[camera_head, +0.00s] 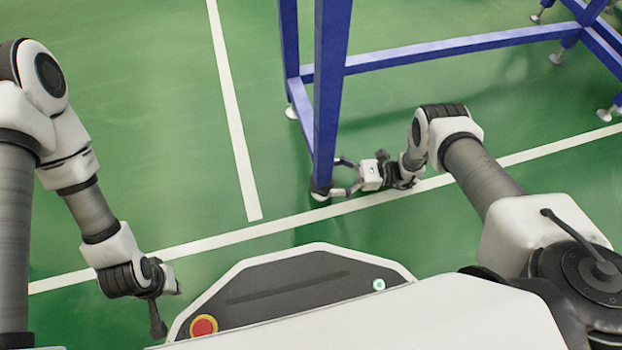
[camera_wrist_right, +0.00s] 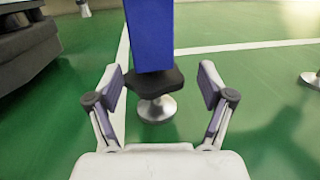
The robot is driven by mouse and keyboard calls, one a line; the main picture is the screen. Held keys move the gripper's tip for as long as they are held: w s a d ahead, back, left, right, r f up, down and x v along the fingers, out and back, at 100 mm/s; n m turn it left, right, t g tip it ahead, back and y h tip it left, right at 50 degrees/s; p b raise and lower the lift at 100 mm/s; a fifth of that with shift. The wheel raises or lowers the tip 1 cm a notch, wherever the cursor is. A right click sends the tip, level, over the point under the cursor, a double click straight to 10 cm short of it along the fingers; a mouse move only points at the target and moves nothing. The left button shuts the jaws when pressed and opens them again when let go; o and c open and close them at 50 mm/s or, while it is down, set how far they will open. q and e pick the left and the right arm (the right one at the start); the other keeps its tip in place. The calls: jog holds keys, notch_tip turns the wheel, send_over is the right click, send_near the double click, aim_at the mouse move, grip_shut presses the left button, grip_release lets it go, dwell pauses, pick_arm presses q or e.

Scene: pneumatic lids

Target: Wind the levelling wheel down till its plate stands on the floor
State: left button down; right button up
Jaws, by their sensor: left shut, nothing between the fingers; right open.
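The dark levelling wheel (camera_wrist_right: 154,82) sits under the blue leg (camera_wrist_right: 149,35) of the frame. Its silver plate (camera_wrist_right: 156,109) is below it, close to the floor; I cannot tell whether it touches. In the head view the plate (camera_head: 322,196) shows at the foot of the near blue leg (camera_head: 330,90). My right gripper (camera_head: 341,178) is open, low by the floor, with its fingers on either side of the wheel; the wrist view shows gaps between wheel and fingers (camera_wrist_right: 164,88). My left gripper (camera_head: 158,322) is shut and empty, far left of the leg.
The blue frame's lower rail (camera_head: 440,54) runs right from the legs, and other feet (camera_head: 556,58) stand at the back right. My base's front with its red button (camera_head: 204,325) is in the foreground. The green floor with white lines is clear left of the leg.

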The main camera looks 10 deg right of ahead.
aim_at(313, 185)
pick_arm(q)
jog(key=shift+w+f, duration=0.4)
jog(key=shift+w, duration=0.1)
pick_arm(e)
jog(key=d+n+g, duration=0.1)
jog(key=f+g, duration=0.1)
jog(key=shift+d+n+g+h, duration=0.4)
pick_arm(q)
jog(key=shift+w+f+b, duration=0.25)
jog(key=shift+f+b, duration=0.5)
jog(key=shift+b, duration=0.15)
pick_arm(e)
jog(key=a, duration=0.7)
jog(key=shift+s+a, duration=0.2)
jog(key=shift+a, duration=0.15)
jog(key=c, duration=1)
